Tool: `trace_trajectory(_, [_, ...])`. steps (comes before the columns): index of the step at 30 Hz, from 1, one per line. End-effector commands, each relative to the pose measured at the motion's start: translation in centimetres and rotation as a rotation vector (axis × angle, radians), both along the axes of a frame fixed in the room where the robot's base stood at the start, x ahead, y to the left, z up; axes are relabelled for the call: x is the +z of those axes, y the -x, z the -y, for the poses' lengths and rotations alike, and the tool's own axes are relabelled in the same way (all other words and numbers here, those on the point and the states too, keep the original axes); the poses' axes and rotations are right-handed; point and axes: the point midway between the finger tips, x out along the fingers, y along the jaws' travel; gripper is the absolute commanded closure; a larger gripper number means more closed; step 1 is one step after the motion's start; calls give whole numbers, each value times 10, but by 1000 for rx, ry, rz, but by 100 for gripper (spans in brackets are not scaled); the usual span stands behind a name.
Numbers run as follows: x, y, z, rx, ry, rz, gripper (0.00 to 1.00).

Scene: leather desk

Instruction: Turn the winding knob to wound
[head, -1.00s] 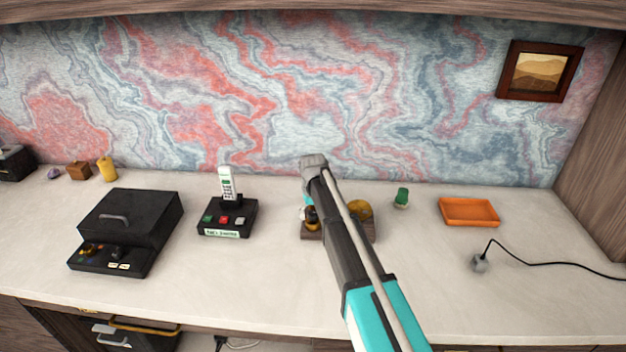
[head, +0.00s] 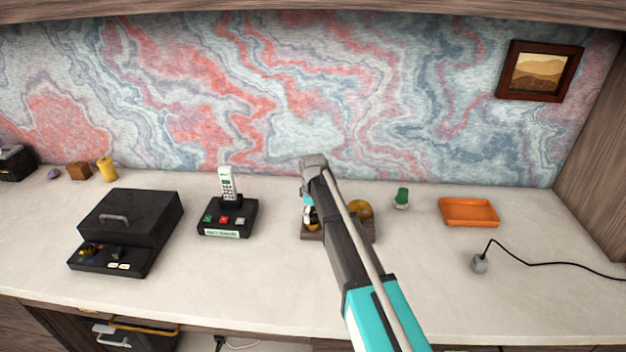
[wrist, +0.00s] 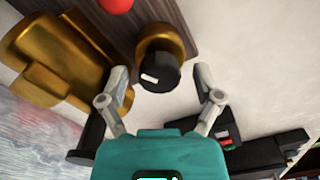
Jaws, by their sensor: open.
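The winding knob is a black cap with a white mark (wrist: 155,76) on a round gold base (wrist: 165,42) in the wrist view. It sits on a dark wooden board, whose front edge shows in the head view (head: 312,236). My gripper (wrist: 163,88) is open, with one finger on each side of the black cap. I cannot tell whether either finger touches it. In the head view my arm hides most of the device and the knob.
A gold part (wrist: 60,60) and a red ball (wrist: 115,5) are close to the knob. A phone on a black button base (head: 228,217) and a black box (head: 130,215) stand left. A green object (head: 401,197) and an orange tray (head: 469,212) are right. The front desk is clear.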

Motion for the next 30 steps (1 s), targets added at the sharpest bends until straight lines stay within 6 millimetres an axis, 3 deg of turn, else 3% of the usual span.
trace_trajectory(30, [0, -1, 0, 663, -1, 1, 16])
